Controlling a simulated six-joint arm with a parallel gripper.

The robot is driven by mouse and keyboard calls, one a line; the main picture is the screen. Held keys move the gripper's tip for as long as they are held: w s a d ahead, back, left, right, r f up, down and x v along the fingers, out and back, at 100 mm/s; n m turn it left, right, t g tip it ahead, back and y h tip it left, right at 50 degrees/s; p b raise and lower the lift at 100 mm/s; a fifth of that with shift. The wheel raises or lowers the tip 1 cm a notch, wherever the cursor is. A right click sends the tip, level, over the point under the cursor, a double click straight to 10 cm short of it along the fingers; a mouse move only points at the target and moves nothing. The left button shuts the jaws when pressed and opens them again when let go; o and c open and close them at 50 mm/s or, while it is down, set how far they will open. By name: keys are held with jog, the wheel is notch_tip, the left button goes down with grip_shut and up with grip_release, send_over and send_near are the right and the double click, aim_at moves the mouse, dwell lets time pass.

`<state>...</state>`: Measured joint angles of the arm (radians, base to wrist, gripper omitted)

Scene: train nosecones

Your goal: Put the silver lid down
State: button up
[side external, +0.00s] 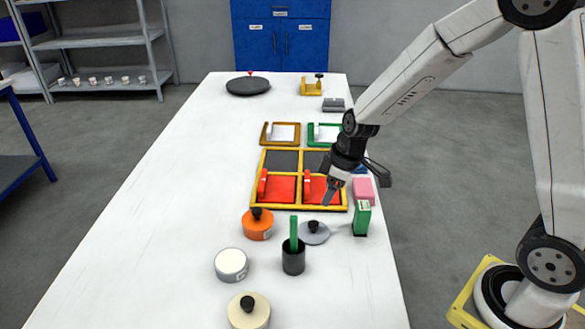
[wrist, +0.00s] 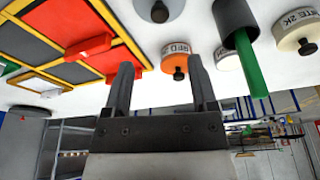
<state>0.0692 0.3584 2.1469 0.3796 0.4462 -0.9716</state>
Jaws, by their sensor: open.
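The silver lid (side external: 314,235) is a flat grey disc with a black knob. It appears to lie flat, knob up, on the white table in front of the yellow-framed tray. It also shows at the top of the wrist view (wrist: 172,8), cut by the frame edge. My gripper (side external: 328,198) is above the tray's front right part, behind the lid and apart from it. In the wrist view my gripper's fingers (wrist: 160,61) are spread with nothing held between them.
Near the lid stand an orange lidded can (side external: 257,230), a black cup (side external: 293,262) with a green handle, a green box (side external: 362,218), a white can (side external: 231,268) and a cream can (side external: 262,312). The yellow-framed tray (side external: 298,208) holds red panels. The table's left side is clear.

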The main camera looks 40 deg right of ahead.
jog(key=s+r+m+h, duration=0.1)
jog(key=s+m, duration=0.5)
jog(key=s, duration=0.6)
jog(key=shift+s+r+m+h, duration=0.15)
jog(key=shift+r+m+h, duration=0.15)
